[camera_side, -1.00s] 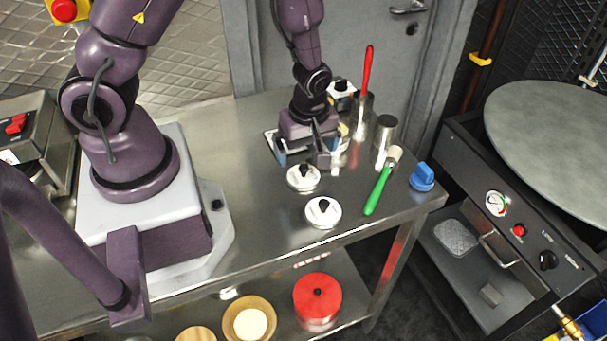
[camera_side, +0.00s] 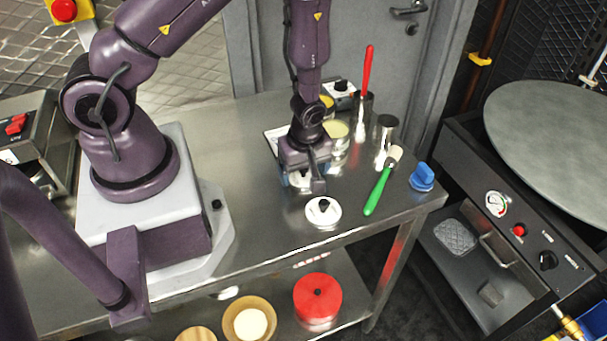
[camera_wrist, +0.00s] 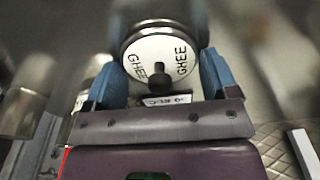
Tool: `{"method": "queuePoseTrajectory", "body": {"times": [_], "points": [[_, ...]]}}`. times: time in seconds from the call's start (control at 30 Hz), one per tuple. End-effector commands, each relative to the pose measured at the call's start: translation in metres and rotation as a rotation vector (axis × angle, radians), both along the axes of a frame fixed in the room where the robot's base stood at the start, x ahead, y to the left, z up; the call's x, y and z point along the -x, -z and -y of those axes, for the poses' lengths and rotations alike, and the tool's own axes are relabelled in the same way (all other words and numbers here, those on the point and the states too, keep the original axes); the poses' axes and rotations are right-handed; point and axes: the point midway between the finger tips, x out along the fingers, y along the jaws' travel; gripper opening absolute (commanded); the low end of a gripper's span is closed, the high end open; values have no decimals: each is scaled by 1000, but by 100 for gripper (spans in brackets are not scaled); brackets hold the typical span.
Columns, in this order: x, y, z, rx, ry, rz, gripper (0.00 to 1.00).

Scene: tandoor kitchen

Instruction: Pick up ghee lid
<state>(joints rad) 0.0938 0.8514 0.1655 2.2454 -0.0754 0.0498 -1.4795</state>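The ghee lid (camera_wrist: 160,48) is white with a black knob and the word GHEE printed twice, seen in the wrist view. My gripper (camera_wrist: 161,78) is open, with its blue fingertips apart on either side of the lid. The knob stands between them, with gaps visible to both sides. In the side view my gripper (camera_side: 303,180) is low over the table, and it hides most of this lid. A second white lid (camera_side: 323,218) with a black knob lies just in front, its lettering not readable there.
A green-handled brush (camera_side: 377,190) and a blue object (camera_side: 422,178) lie to the right. A metal cup (camera_side: 385,135), a holder with a red-handled tool (camera_side: 368,68) and an open pot with yellowish contents (camera_side: 337,130) stand behind. The table's front edge is near the second lid.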

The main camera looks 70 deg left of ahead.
Motion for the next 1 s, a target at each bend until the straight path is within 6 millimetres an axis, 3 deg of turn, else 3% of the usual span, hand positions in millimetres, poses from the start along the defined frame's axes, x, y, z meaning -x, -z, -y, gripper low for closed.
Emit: {"method": "queuePoseTrajectory", "body": {"times": [0.07, 0.57, 1.0], "points": [[0, 0, 0, 0, 0, 0, 57], [-1, -8, 0, -1, 0, 3, 57], [-1, -72, 0, 0, 2, 5, 57]]}}
